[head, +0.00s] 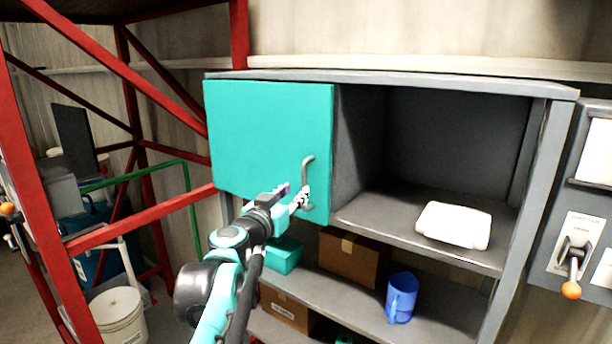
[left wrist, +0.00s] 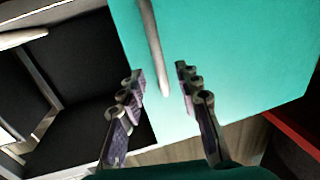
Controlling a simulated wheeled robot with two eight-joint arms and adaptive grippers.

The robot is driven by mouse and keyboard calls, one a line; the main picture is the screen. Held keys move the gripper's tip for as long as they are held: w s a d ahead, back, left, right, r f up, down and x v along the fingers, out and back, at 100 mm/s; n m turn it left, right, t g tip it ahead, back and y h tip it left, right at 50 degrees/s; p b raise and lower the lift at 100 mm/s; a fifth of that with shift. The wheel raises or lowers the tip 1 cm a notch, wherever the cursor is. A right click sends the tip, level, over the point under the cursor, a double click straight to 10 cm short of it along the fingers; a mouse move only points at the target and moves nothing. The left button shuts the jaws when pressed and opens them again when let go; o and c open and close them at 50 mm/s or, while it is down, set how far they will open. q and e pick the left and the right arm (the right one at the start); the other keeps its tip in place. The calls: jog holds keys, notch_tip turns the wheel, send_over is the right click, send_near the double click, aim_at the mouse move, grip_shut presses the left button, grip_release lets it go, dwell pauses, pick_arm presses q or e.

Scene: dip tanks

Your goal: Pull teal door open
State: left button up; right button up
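The teal door (head: 262,135) covers the left part of a grey cabinet and looks shut or nearly shut. Its grey bar handle (head: 306,180) runs vertically near the door's right edge. My left gripper (head: 294,198) is at the lower part of the handle. In the left wrist view the teal door (left wrist: 230,60) fills the right side, and the handle (left wrist: 153,45) reaches down between the two spread fingers of my left gripper (left wrist: 162,85). The fingers stand apart from the handle on both sides. My right gripper is not in view.
The open cabinet bay at right holds a white package (head: 454,225). Lower shelves hold cardboard boxes (head: 350,258), a blue mug (head: 401,297) and a teal box (head: 284,254). A red rack frame (head: 150,217) stands close at left. A lever panel (head: 575,250) is at far right.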

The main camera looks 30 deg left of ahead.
aim_at(303, 185)
pick_arm(q)
jog(key=w, duration=0.2)
jog(key=w+p, duration=0.1)
jog(key=w, duration=0.3)
jog(key=shift+w+a+f, duration=0.1)
jog(key=shift+w+a, duration=0.2)
jog(key=shift+a, duration=0.05)
jog(key=shift+s, duration=0.1)
jog(key=shift+c, duration=0.2)
grip_shut()
